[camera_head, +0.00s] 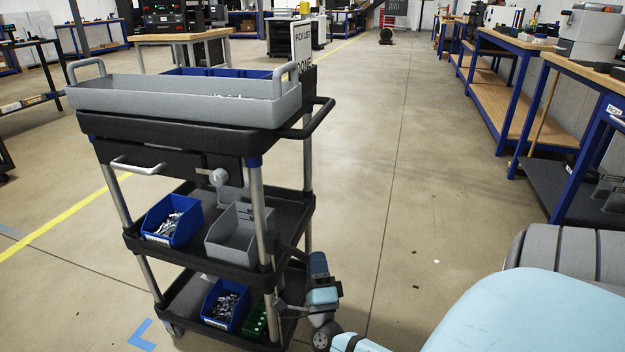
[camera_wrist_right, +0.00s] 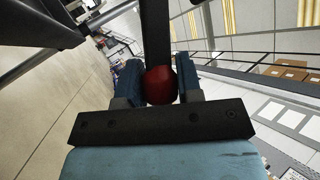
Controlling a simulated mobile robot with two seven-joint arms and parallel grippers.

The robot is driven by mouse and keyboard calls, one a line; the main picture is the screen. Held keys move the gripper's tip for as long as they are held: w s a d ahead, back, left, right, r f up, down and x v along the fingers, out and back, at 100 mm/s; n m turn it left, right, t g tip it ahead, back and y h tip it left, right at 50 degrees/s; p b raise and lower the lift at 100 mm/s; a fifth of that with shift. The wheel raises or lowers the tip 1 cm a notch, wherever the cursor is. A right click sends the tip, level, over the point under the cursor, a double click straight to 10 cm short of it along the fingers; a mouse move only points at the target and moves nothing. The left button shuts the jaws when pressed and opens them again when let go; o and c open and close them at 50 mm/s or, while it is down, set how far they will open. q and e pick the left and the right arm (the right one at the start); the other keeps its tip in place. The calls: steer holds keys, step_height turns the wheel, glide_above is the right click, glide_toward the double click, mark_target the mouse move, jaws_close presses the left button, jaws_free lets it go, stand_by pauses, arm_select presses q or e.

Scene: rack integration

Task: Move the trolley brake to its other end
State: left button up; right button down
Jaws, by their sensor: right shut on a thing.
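The trolley (camera_head: 180,137) stands left of centre in the head view, with black shelves on grey posts. My right gripper (camera_head: 300,256) is low at the trolley's right side, near its front right post, and partly hidden. In the right wrist view, my right gripper (camera_wrist_right: 160,85) is shut on a red knob (camera_wrist_right: 160,86). The knob sits at the end of a dark bar (camera_wrist_right: 155,35), between the two fingers. In the head view the knob is hidden, and I cannot tell which end the brake is at. My left gripper is not in view.
A long grey tray (camera_head: 170,103) lies on the trolley top. Blue bins (camera_head: 173,220) and a grey bin (camera_head: 232,236) stand on its shelves. Blue-framed workbenches (camera_head: 510,80) line the right. The floor (camera_head: 400,200) right of the trolley is clear.

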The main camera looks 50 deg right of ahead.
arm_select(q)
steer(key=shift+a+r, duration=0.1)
arm_select(e)
steer(key=shift+w+a+f+m+h, duration=0.1)
steer(key=shift+f+m+h, duration=0.3)
steer(key=shift+m, duration=0.3)
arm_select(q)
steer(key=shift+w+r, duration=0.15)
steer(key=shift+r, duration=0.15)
arm_select(e)
steer(key=shift+g, duration=0.3)
steer(key=c, duration=0.8)
jaws_free()
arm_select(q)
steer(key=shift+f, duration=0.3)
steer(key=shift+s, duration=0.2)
arm_select(e)
steer(key=shift+r, duration=0.1)
